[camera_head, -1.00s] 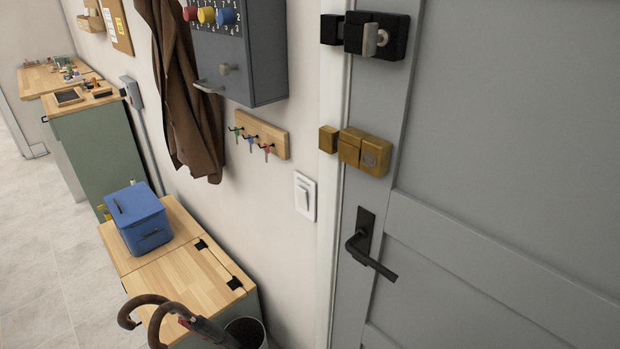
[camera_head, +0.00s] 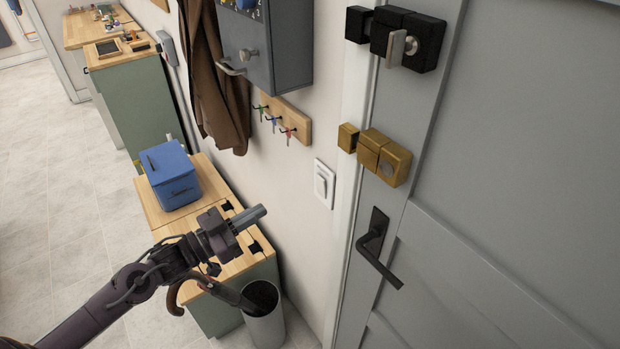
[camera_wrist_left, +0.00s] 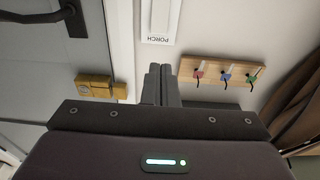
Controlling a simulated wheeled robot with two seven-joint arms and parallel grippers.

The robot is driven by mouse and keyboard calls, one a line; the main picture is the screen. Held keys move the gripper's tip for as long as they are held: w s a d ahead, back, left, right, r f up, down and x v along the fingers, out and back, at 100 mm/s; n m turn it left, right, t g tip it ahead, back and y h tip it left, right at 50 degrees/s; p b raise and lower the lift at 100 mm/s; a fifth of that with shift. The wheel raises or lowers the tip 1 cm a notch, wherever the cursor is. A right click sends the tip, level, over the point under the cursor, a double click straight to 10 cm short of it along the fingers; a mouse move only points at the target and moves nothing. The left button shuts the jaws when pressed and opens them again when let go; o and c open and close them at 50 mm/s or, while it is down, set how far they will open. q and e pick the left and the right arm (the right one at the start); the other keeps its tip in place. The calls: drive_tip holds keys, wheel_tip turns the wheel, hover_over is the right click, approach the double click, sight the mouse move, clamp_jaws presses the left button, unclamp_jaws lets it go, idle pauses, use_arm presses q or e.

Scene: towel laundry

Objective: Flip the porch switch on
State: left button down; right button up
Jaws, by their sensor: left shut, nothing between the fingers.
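The porch switch (camera_head: 324,184) is a white rocker in a white plate on the wall, left of the door frame. In the left wrist view the switch (camera_wrist_left: 159,18) is at the top, cut off by the edge, with a plate labelled PORCH. My left gripper (camera_head: 262,212) is shut and empty, left of the switch and a little lower in the head view, apart from it. In the left wrist view its closed fingers (camera_wrist_left: 160,72) point toward the label. Which way the rocker is tipped I cannot tell. My right gripper is not in view.
A grey door with a black handle (camera_head: 376,250) and brass lock (camera_head: 384,158) is at right. A key rack (camera_head: 287,119) and grey cabinet (camera_head: 265,50) hang left of the switch. Below are a blue box (camera_head: 170,176), a wooden-topped bench and a bin (camera_head: 264,318).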

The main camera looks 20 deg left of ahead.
use_arm(q)
drive_tip(key=shift+s+a, duration=0.1)
drive_tip(key=p, duration=0.4)
approach(321, 173)
drive_tip(key=x, duration=0.5)
drive_tip(key=shift+d, duration=0.35)
drive_tip(key=shift+w, duration=0.25)
drive_tip(key=shift+w+d+r, duration=0.15)
drive_tip(key=shift+w+d, duration=0.05)
drive_tip(key=shift+w, duration=0.05)
